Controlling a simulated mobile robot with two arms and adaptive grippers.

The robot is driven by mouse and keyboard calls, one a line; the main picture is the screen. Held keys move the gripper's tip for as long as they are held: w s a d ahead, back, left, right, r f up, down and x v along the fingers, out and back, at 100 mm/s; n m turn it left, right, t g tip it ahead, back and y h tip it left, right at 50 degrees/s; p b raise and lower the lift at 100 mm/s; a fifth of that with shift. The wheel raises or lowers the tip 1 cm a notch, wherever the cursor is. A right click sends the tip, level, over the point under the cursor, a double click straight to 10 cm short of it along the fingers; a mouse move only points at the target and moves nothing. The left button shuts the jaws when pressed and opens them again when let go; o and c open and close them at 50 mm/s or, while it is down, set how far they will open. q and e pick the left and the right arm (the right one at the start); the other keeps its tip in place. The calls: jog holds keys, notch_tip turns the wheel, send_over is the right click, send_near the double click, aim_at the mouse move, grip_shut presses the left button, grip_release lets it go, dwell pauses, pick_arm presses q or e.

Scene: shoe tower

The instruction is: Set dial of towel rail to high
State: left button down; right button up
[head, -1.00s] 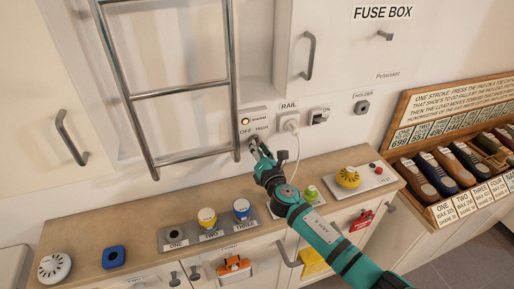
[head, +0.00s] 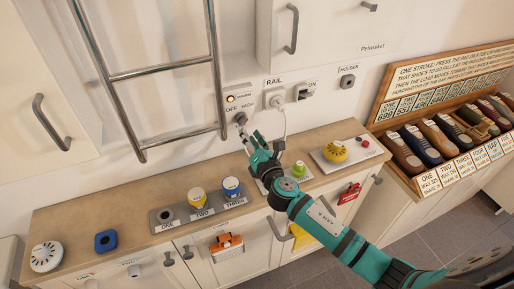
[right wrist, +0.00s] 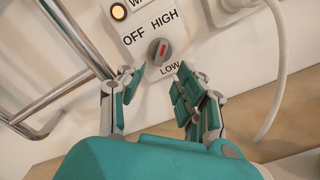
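The towel rail (head: 160,67) is a chrome ladder on the wall. Its control plate (right wrist: 137,37), marked OFF, HIGH and LOW, is right of it. The grey dial (right wrist: 160,51) has a red mark standing nearly upright, its upper end toward HIGH. The dial also shows in the head view (head: 241,118). A small lamp (right wrist: 118,11) above the labels glows yellow. My right gripper (right wrist: 156,77) is open and empty, its fingers below and to either side of the dial, apparently not touching it. It also shows in the head view (head: 249,139). My left gripper is out of view.
A white plug (head: 276,102) with a hanging cord is right of the dial. A wooden counter (head: 120,212) below holds several knobs and buttons. A shoe rack (head: 440,130) stands at the right. The chrome rail is close to my gripper's left.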

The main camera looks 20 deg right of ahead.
jog(key=s, duration=0.6)
jog(key=shift+s+d, duration=0.15)
jog(key=shift+s, duration=0.05)
